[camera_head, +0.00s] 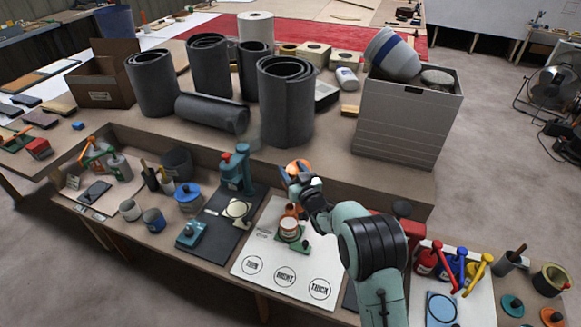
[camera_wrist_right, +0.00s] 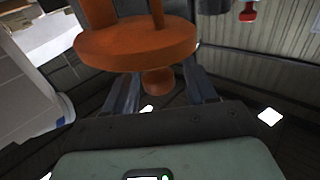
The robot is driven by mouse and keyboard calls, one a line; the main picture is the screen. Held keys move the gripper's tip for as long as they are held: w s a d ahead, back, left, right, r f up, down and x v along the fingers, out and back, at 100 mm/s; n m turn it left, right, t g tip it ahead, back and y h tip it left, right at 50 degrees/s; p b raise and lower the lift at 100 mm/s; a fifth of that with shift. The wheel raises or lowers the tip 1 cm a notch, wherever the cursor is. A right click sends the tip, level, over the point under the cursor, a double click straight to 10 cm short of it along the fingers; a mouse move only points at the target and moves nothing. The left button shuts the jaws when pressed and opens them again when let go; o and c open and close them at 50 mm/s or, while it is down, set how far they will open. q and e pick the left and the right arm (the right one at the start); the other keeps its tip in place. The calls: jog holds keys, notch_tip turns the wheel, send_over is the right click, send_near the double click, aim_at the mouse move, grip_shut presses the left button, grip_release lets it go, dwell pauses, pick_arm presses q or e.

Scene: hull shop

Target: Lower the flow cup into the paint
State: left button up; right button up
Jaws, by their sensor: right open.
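An orange piece with a round disc and a knob (camera_wrist_right: 158,82) is close in front of my right gripper (camera_wrist_right: 160,88) in the wrist view. The fingers are apart, one on each side of the knob; contact cannot be told. In the head view my right gripper (camera_head: 293,178) is beside an orange top (camera_head: 298,166), which seems to be part of the flow cup. The gripper partly hides the space between, and paint inside the tin cannot be seen. My left gripper does not show.
The mat has circles marked THIN, RIGHT and THICK (camera_head: 320,288). A teal press (camera_head: 238,170) stands to the left on a dark board. Grey rolls (camera_head: 287,105) and a tall grey bin (camera_head: 408,115) stand behind. Red, blue and yellow tools (camera_head: 476,270) are at right.

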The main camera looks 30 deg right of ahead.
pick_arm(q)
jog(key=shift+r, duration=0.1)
pick_arm(e)
jog(key=shift+w, duration=0.65)
grip_shut()
pick_arm(q)
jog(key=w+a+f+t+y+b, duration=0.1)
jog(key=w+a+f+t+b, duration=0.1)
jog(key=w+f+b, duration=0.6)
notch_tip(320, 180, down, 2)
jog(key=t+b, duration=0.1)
jog(key=b, duration=0.1)
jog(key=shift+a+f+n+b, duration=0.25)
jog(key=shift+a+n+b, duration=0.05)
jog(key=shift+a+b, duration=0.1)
pick_arm(e)
notch_tip(320, 180, down, 12)
jog(key=shift+r, duration=0.15)
jog(key=shift+s, duration=0.1)
grip_release()
